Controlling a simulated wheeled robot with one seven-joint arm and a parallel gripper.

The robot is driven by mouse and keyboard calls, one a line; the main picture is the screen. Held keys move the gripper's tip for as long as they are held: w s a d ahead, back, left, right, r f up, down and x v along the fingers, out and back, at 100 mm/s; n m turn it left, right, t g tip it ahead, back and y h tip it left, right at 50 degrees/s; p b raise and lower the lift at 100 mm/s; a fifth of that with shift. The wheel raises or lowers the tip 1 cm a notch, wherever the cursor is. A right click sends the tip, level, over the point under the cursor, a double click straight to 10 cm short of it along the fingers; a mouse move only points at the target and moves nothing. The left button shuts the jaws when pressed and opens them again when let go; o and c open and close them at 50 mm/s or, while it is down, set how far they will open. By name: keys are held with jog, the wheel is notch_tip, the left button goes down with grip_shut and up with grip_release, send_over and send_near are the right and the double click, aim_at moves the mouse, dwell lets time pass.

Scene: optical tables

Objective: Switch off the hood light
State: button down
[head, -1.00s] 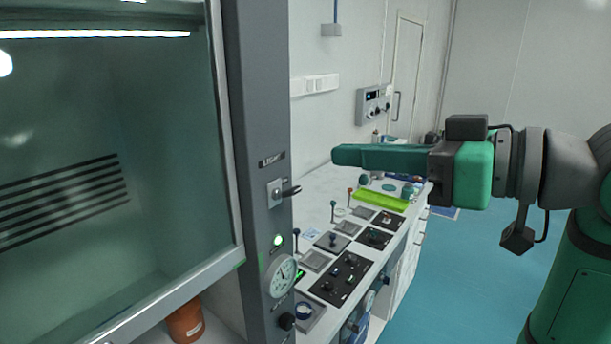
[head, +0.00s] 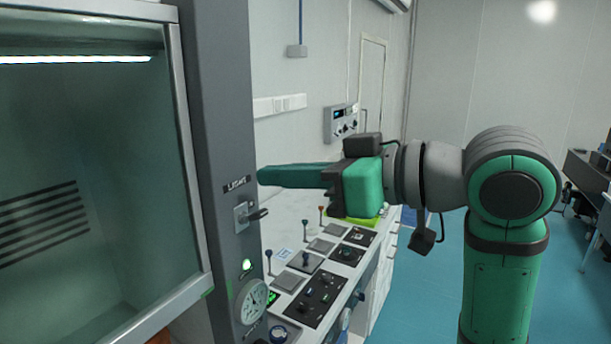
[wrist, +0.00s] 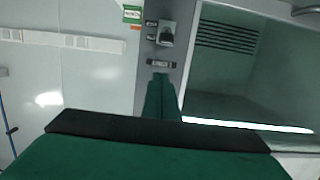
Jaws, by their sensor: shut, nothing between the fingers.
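The hood light (head: 75,60) is a bright white strip, lit, at the top inside the glass-fronted hood. It also shows lit in the wrist view (wrist: 250,125). The light switch (head: 241,217) is a pale plate with a dark lever sticking out to the right, on the grey post below a dark "LIGHT" label (head: 237,183). In the wrist view the switch (wrist: 166,34) appears above the label, as that picture is upside down. My gripper (head: 262,174) is shut and empty, its green fingers pointing left at the post near label height, above the lever. I cannot tell whether it touches the post.
Below the switch are a lit green lamp (head: 247,264) and a round gauge (head: 251,300). A white bench (head: 290,243) with control panels and small levers runs behind the post, under my gripper. Blue floor (head: 410,300) is open to the right.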

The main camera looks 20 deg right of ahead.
aim_at(258, 215)
jog(key=x, duration=0.3)
jog(key=shift+w+a, duration=0.15)
jog(key=shift+s+d+f, duration=0.2)
jog(key=shift+f, duration=0.3)
jog(key=shift+s+d+f, duration=0.2)
jog(key=shift+d+f, duration=0.05)
jog(key=shift+f, duration=0.25)
jog(key=shift+s+d+f, duration=0.1)
jog(key=shift+s+f, duration=0.05)
jog(key=shift+f, duration=0.25)
jog(key=shift+s+d+f, duration=0.1)
jog(key=shift+s+f, duration=0.05)
jog(key=shift+f, duration=0.2)
